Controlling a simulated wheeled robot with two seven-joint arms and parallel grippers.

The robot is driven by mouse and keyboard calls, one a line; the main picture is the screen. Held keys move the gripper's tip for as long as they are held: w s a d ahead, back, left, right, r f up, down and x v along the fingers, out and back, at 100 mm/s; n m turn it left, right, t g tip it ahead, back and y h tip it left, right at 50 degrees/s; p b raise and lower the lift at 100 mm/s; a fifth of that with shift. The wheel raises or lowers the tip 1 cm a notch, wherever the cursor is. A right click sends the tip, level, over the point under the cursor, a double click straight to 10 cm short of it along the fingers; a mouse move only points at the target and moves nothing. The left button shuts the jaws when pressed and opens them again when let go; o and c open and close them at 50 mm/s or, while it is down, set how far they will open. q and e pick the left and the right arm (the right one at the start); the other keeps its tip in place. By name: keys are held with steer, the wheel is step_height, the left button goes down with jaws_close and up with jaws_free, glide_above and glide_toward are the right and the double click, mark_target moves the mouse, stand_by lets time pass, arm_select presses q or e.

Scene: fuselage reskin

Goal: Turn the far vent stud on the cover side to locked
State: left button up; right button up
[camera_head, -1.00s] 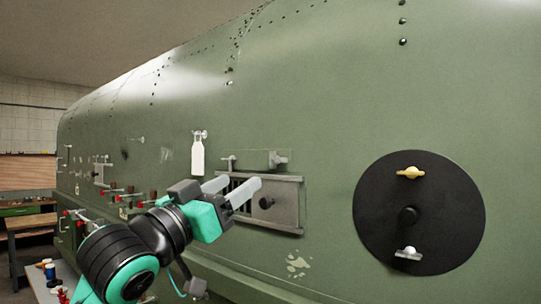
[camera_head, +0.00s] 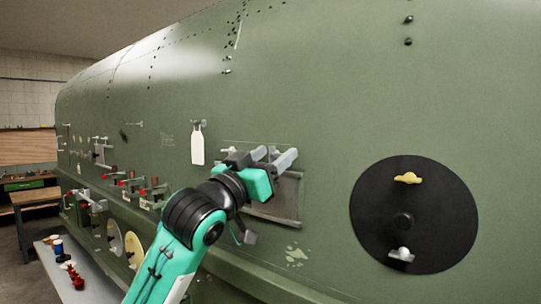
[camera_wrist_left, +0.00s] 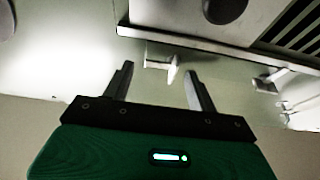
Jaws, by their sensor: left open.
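The vent (camera_head: 285,198), a grey framed plate on the green fuselage side, is partly hidden behind my left gripper (camera_head: 277,155). In the left wrist view, the vent's cover knob (camera_wrist_left: 225,8) and dark slats (camera_wrist_left: 298,25) show at the top. The cover-side stud (camera_wrist_left: 172,68), a pale winged fastener, stands beside the vent's frame edge. My left gripper (camera_wrist_left: 160,75) is open, with the stud in the gap between its fingertips; I cannot tell whether they touch it. Another pale stud (camera_wrist_left: 268,82) is at the slat side, and shows in the head view (camera_head: 230,150). My right gripper is not in view.
A black round panel (camera_head: 375,220) with a yellow wing (camera_head: 407,178) and a pale wing (camera_head: 402,254) is to the right. A white tag (camera_head: 197,147) hangs left of the vent. Red-tipped fittings and a bench with small items (camera_head: 68,268) are farther left.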

arm_select(q)
steer(key=c, duration=1)
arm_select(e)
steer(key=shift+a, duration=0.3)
arm_select(q)
steer(key=shift+f+m, duration=0.1)
steer(key=shift+m, duration=0.3)
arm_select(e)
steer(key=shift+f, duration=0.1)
arm_select(q)
steer(key=shift+m+g+h, duration=0.4)
steer(key=shift+m, duration=0.4)
steer(key=shift+a+f+m+g+h+b, duration=0.1)
steer(key=shift+m+g+h+b, duration=0.3)
steer(key=shift+m, duration=0.6)
steer(key=m+g, duration=0.1)
steer(key=m, duration=0.1)
steer(key=m+g+h, duration=0.1)
steer(key=m, duration=0.2)
steer(key=shift+w+f+p, duration=0.1)
steer(key=shift+f+p, duration=0.05)
steer(key=shift+p, duration=0.25)
steer(key=shift+h, duration=0.3)
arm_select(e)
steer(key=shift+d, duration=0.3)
arm_select(q)
steer(key=shift+m, duration=0.3)
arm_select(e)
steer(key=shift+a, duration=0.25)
